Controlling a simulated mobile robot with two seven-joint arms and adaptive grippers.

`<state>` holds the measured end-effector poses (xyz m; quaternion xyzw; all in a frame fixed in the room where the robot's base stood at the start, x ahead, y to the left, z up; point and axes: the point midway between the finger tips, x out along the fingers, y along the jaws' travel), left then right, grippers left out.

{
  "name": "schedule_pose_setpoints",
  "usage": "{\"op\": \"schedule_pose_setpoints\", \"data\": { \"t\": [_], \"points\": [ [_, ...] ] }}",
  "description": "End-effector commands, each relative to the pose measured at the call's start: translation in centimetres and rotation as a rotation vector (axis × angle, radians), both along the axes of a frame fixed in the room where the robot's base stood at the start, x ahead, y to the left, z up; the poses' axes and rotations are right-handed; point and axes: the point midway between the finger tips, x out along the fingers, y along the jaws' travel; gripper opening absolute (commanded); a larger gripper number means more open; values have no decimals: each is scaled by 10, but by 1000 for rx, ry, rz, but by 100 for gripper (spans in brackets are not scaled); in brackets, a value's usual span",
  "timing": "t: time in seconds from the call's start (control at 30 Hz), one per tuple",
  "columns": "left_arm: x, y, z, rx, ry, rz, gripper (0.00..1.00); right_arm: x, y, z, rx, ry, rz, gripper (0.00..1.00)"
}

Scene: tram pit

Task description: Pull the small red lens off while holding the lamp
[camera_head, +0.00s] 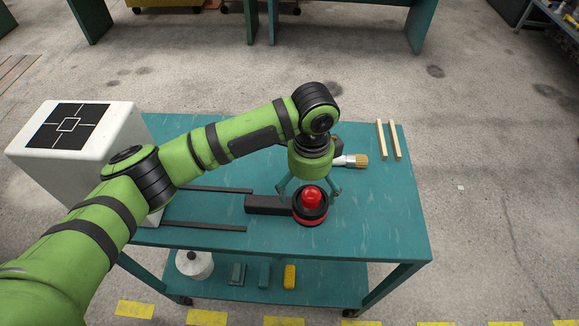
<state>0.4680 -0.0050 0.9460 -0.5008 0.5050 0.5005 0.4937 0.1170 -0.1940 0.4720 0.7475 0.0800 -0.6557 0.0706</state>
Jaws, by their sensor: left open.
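The lamp (310,216) sits on the teal cart top, a round black body with a red band around its base. The small red lens (312,195) stands upright on top of it, at the lamp's middle. A dark rectangular block (267,205) lies against the lamp's left side. My left gripper (308,192) points down just behind the lamp, its fingers spread and open. The lens shows in front of the gap between the fingers; I cannot tell whether either finger touches the lamp. My right gripper is not in view.
The teal cart top (375,225) is clear at the right and front. A brush (350,161) lies behind the gripper, and two wooden sticks (388,140) lie at the back right. A white box (75,150) stands at the left. Dark rails (205,227) run left of the block.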

Motion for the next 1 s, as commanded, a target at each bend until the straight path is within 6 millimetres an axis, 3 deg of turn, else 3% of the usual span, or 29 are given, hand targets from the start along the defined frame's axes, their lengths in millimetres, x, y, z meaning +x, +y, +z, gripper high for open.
{"op": "schedule_pose_setpoints", "data": {
  "t": [0.13,0.3,0.43,0.57,0.77,0.9,0.93,1.0],
  "points": [
    [-1,0,-9,6,4,-4,100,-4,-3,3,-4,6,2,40],
    [-1,0,-34,5,3,-2,100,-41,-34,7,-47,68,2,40],
    [-1,-1,-52,4,1,-3,100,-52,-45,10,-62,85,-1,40],
    [-1,-1,-64,3,0,-3,100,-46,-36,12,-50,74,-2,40],
    [-1,-1,-69,1,-2,-4,100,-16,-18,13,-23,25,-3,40],
    [-1,-1,-69,1,-2,-4,100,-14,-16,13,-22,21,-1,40],
    [-1,-1,-69,1,-2,-4,92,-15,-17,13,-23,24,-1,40],
    [-1,-1,-69,1,-2,-4,64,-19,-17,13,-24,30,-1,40]
  ]
}}
